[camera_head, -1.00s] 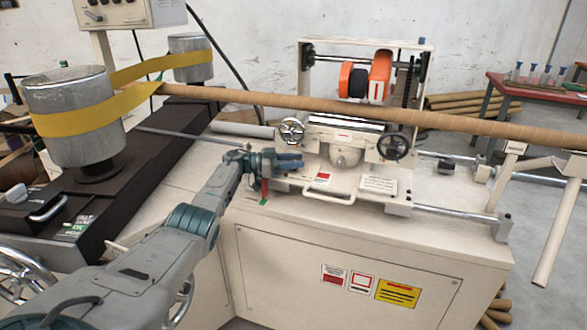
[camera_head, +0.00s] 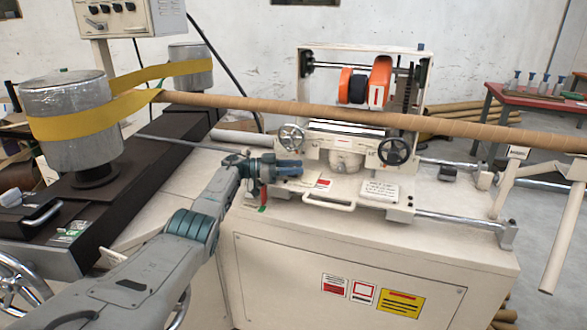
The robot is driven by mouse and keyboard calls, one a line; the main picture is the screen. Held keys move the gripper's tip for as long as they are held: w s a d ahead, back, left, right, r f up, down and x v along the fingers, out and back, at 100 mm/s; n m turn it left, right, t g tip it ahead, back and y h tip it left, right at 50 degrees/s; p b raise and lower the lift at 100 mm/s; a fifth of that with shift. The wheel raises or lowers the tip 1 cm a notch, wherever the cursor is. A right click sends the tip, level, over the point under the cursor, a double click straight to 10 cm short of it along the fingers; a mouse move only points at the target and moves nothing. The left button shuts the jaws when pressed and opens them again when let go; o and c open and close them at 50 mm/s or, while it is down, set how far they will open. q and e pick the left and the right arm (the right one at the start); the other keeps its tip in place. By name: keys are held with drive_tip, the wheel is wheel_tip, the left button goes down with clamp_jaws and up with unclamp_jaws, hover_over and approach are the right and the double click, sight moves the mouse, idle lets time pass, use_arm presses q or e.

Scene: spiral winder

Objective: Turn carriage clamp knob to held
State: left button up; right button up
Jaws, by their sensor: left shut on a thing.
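The off-white carriage (camera_head: 345,187) sits on the winder's bed, with a spoked handwheel (camera_head: 291,138) at its left and a black-rimmed one (camera_head: 394,151) at its right. My left gripper (camera_head: 289,169) is at the carriage's left front edge, below the silver handwheel. It is shut on what seems to be the clamp knob, which the fingers hide, so its turn position cannot be read. A narrow red piece (camera_head: 263,194) and a small green patch (camera_head: 262,209) show just below the gripper. My right gripper is out of view.
A long brown tube (camera_head: 460,129) crosses above the carriage. Yellow belt (camera_head: 90,120) wraps two drums at the left. A bar handle (camera_head: 335,205) and a guide rod (camera_head: 455,222) lie along the front. The white cabinet top before the carriage is bare.

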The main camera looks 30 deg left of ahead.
use_arm(q)
drive_tip(key=o, duration=1)
drive_tip(key=shift+s+a+f, duration=0.1)
drive_tip(key=shift+s+a, duration=0.05)
drive_tip(key=shift+a, duration=0.05)
drive_tip(key=shift+b+v, duration=0.85)
drive_tip(key=shift+v, duration=4.25)
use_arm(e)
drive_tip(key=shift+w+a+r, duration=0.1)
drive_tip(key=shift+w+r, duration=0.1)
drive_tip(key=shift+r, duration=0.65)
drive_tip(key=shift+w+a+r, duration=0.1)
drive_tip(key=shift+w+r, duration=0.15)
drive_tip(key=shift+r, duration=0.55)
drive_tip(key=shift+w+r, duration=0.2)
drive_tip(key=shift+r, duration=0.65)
